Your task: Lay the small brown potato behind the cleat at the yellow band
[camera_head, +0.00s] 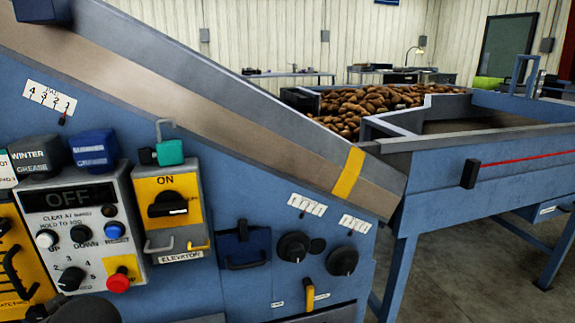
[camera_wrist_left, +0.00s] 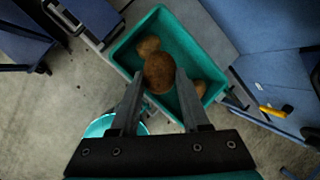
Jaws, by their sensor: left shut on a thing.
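The left wrist view shows my left gripper (camera_wrist_left: 160,76) shut on a brown potato (camera_wrist_left: 159,73), held between the fingertips above a teal bin (camera_wrist_left: 184,38). Two other potatoes lie in the bin, a lighter one (camera_wrist_left: 148,47) past the held one and another (camera_wrist_left: 200,89) beside the right finger. In the head view a yellow band (camera_head: 349,173) crosses the lower end of the sloping elevator side (camera_head: 230,105). I cannot make out the cleat; the elevator's inside is hidden behind that side wall. Neither gripper shows in the head view.
A control panel (camera_head: 85,230) reading OFF and a yellow ELEVATOR switch box (camera_head: 168,205) are on the blue machine's front. A hopper (camera_head: 480,150) stands at the right, with a potato heap (camera_head: 370,103) behind. A round teal container (camera_wrist_left: 100,125) is beside the bin.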

